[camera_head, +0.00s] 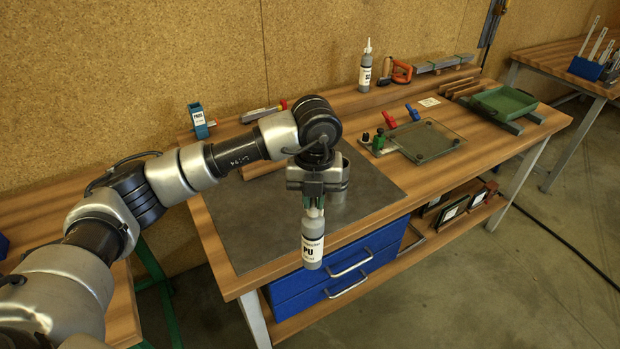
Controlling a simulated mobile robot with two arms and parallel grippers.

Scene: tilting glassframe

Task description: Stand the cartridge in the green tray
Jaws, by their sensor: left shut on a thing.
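A grey cartridge (313,245) with a white label reading PU hangs upright below my left gripper (314,207). My left gripper is shut on its upper end, and the fingers hide part of its top. The cartridge is in front of the workbench's near edge in the picture, over the blue drawers; its exact height is hard to tell. The green tray (508,101) lies at the far right of the bench, well away from the gripper, and looks empty. My right gripper is not in view.
A similar grey bottle (366,70) stands at the bench's back beside an orange-handled tool (401,72). A glass plate (425,139) with red, blue and green clamps lies between my arm and the tray. Wooden strips (461,87) lie left of the tray. A grey mat (270,224) is largely clear.

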